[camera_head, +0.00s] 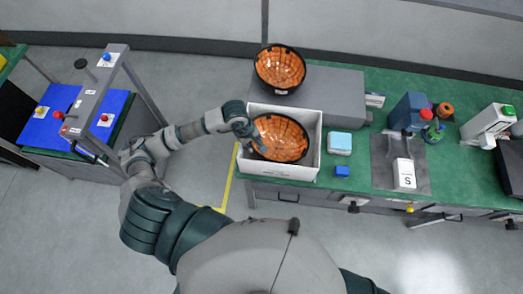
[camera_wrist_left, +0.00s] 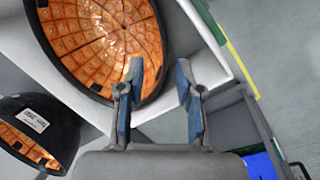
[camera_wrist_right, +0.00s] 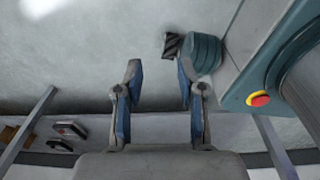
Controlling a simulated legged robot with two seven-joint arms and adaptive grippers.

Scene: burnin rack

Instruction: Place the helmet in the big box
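One helmet (camera_head: 283,138), a dark shell with an orange padded inside, lies open side up inside the white big box (camera_head: 318,148). A second similar helmet (camera_head: 279,68) rests on a grey case behind the box. My left gripper (camera_head: 258,148) is over the left side of the box, at the helmet's rim. In the left wrist view its fingers (camera_wrist_left: 158,88) are apart, with the boxed helmet (camera_wrist_left: 105,40) just beyond the left finger; I cannot tell if they touch. The second helmet (camera_wrist_left: 40,125) shows at lower left. My right gripper (camera_wrist_right: 157,85) is open and empty, above the floor.
The green table (camera_head: 360,200) also holds a light blue box (camera_head: 340,143), a blue container (camera_head: 408,112), a white bottle (camera_head: 488,122) and a white carton marked S (camera_head: 404,174) on a grey mat. A cart with blue panels (camera_head: 45,117) stands at left. Floor lies between.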

